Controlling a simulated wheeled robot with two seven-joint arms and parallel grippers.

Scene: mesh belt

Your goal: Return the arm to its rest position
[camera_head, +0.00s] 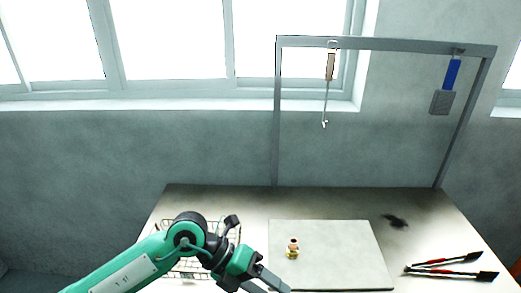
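My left arm, green and black, reaches in from the lower left. My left gripper (270,284) is over the front of the table, near the front left edge of a pale board. Its two grey fingers look spread apart with nothing seen between them; their tips run down to the bottom edge of the picture. My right arm and gripper are not in view.
A small figurine (292,248) stands on the pale board (345,250). A wire basket (235,228) is partly hidden behind my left arm. Black-and-red tools (445,271) lie at right, near a dark patch (395,221). A metal frame (385,43) holds two hanging tools.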

